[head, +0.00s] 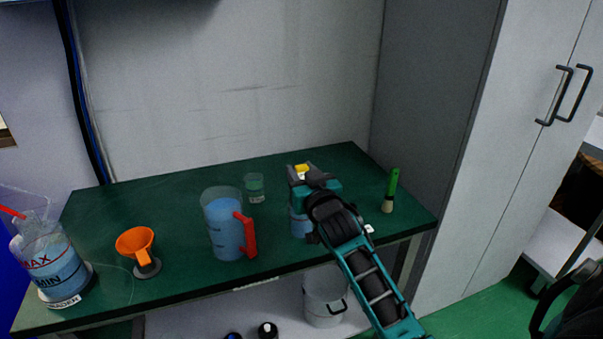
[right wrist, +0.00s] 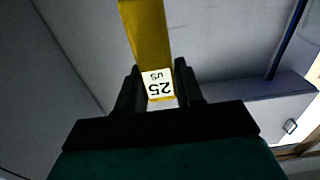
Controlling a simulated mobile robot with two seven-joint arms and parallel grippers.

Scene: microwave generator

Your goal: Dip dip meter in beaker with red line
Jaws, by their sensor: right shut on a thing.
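My right gripper (head: 301,174) is shut on the yellow dip meter (head: 302,168), above the right part of the green table. In the right wrist view the meter (right wrist: 148,32) stands between the two fingers, and its display reads 25. A beaker (head: 62,283) with MAX and MIN marks, a red line and blue liquid stands at the table's far left. My right gripper is well to the right of it. My left gripper is not in view.
A jug (head: 222,226) with a red handle, an orange funnel (head: 135,241), a small glass (head: 255,188) and a green-handled brush (head: 391,190) stand on the table (head: 180,207). A container of blue liquid (head: 299,226) is partly hidden behind my right arm. A tall cabinet (head: 500,150) bounds the right.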

